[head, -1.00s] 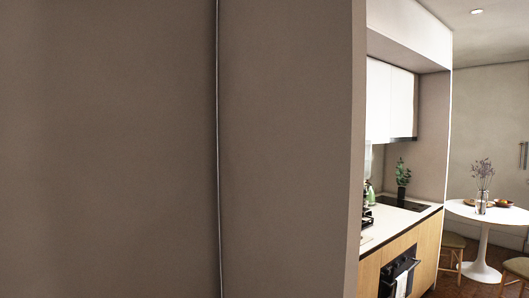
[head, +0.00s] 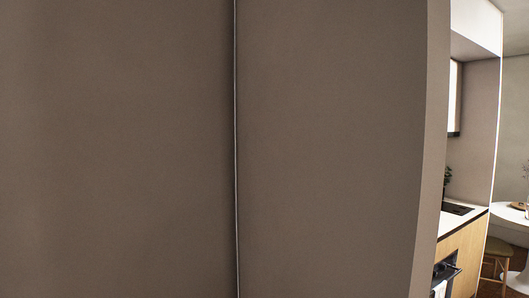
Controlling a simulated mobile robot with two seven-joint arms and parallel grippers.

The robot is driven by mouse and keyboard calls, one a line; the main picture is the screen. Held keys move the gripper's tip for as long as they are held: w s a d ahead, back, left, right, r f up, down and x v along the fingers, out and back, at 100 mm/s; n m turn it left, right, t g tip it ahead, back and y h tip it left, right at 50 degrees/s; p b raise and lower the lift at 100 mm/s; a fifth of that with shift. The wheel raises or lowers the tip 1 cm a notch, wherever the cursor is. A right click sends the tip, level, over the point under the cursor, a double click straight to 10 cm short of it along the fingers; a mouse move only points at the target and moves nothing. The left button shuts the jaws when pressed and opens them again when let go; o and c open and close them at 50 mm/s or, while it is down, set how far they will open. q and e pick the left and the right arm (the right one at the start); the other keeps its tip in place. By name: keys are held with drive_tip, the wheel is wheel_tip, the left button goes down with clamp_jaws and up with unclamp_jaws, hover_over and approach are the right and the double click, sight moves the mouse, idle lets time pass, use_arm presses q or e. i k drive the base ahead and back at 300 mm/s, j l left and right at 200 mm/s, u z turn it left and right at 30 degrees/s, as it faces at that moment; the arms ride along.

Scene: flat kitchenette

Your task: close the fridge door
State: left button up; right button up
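I cannot pick out a fridge or its door with certainty. A large flat grey-brown surface (head: 120,150) fills most of the head view. A thin pale vertical line (head: 236,150) runs down it from top to bottom. I cannot tell whether this surface is a wall, a tall panel or a door. Neither of my grippers is in view.
The surface ends at a vertical edge (head: 432,140) on the right. Beyond it are a kitchen counter with wooden fronts (head: 465,248), a dark oven (head: 446,274), a wooden stool (head: 497,250) and part of a white round table (head: 512,218).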

sight(342, 108)
drive_tip(key=k+j+z, duration=0.15)
drive_tip(key=j+z, duration=0.15)
drive_tip(key=k+j+z, duration=0.25)
drive_tip(key=j, duration=0.25)
drive_tip(key=k+j+z, duration=0.3)
drive_tip(key=i+j, duration=0.05)
drive_tip(key=i, duration=0.05)
